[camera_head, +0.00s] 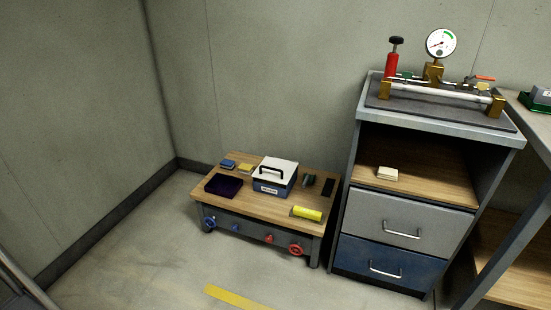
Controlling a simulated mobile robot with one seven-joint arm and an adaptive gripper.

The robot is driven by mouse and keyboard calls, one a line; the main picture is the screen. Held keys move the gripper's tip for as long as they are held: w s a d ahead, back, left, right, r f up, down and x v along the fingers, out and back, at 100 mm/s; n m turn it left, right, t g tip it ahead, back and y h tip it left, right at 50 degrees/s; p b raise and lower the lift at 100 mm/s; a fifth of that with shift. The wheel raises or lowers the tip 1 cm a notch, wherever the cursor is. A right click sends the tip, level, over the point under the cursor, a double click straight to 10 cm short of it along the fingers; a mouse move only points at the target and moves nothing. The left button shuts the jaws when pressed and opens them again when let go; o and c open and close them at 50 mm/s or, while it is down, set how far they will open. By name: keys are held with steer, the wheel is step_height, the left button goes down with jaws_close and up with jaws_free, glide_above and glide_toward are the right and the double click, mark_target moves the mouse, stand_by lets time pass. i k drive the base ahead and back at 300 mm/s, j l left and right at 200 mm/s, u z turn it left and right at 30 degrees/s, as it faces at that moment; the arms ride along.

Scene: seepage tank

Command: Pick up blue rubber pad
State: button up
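A small blue block (228,164), which looks like the blue rubber pad, lies at the back left corner of the low wooden-topped table (262,205). A small yellow block (245,168) lies just to its right. A dark navy, open-looking square tray (223,186) is in front of the blue block, apart from it. The blue block is small in view, so its material cannot be told. My gripper is not in view.
On the low table are a blue-white handled box (275,177), a yellow cylinder (306,213) and small dark items. Valve handwheels (296,249) line its front. A drawer cabinet (400,225) stands right, carrying a gauge rig (440,90). The floor in front is clear.

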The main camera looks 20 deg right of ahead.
mark_target(226, 163)
steer(key=i+j+z, duration=0.15)
steer(key=i+z, duration=0.3)
steer(key=i+j+z, duration=0.35)
steer(key=i+z, duration=0.15)
steer(key=i+j+z, duration=0.1)
steer(key=i+j, duration=1.6)
steer(key=j, duration=0.15)
steer(key=l+z, duration=0.05)
